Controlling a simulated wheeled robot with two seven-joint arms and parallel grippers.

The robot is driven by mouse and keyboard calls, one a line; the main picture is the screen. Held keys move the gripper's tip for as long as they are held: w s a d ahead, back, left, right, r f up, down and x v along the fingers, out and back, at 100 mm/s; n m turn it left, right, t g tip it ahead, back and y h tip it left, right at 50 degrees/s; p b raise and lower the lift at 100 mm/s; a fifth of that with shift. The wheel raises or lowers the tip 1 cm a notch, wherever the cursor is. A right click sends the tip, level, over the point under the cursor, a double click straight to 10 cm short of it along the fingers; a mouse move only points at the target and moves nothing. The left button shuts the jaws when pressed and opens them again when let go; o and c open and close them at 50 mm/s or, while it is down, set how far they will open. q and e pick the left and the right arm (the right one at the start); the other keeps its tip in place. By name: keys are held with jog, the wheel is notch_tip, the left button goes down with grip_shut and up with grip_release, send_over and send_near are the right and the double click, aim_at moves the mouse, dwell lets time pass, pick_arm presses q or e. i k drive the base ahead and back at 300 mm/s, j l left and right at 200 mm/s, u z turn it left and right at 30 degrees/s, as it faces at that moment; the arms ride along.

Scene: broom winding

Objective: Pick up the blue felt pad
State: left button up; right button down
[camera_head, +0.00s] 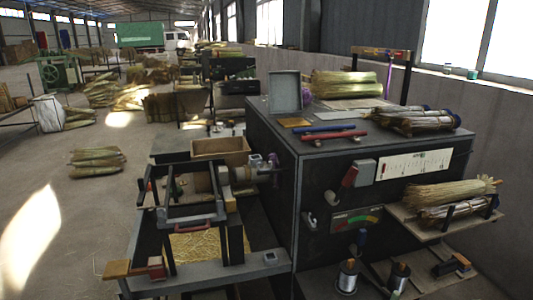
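No blue felt pad can be made out for certain. A slim blue bar (328,128) lies on the cabinet top beside a red bar (333,136). Neither of my grippers shows in the head view.
The dark cabinet (285,175) fills the middle. Broom bundles lie on its top (412,120) and on a side shelf (450,192). Wire spools (347,277) stand low in front. A metal frame (190,190) with a wooden box (221,148) stands left. Floor is open at far left.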

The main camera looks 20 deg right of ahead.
aim_at(463, 265)
jog(key=i+l, duration=0.15)
jog(key=l, duration=0.55)
jog(key=i+l, duration=0.1)
jog(key=l, duration=0.65)
jog(key=i+l, duration=0.15)
jog(key=l, duration=0.55)
jog(key=i+l, duration=0.1)
jog(key=l, duration=0.65)
jog(key=i+l, duration=0.15)
jog(key=l, duration=0.55)
jog(key=i+l, duration=0.15)
jog(key=l, duration=0.6)
jog(key=i+l, duration=0.1)
jog(key=l, duration=0.6)
jog(key=i+l, duration=0.15)
jog(key=l, duration=0.6)
